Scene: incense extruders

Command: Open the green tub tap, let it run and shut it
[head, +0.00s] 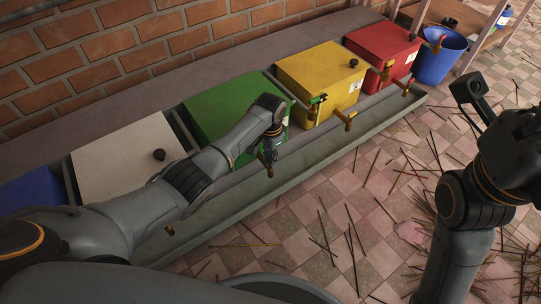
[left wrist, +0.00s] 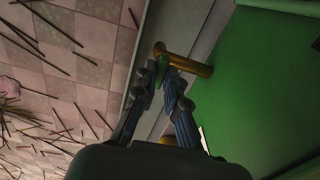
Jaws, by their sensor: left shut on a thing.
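The green tub (head: 222,104) stands in the row of tubs along the brick wall, with my left arm crossing in front of it. My left gripper (head: 269,157) is at its front, at the brass tap, which it largely hides in the head view. In the left wrist view the brass tap (left wrist: 190,65) sticks out from the green tub wall (left wrist: 270,90). The fingers of my left gripper (left wrist: 163,88) are closed around a small green handle (left wrist: 162,71) beside the tap. My right arm is at the right, apart from the tubs; its fingers do not show.
White (head: 125,158), yellow (head: 320,75) and red (head: 385,48) tubs share the row; a blue one is at far left. A grey trough (head: 225,210) runs below the taps. A blue bucket (head: 437,58) stands at the back right. Thin sticks litter the tiled floor.

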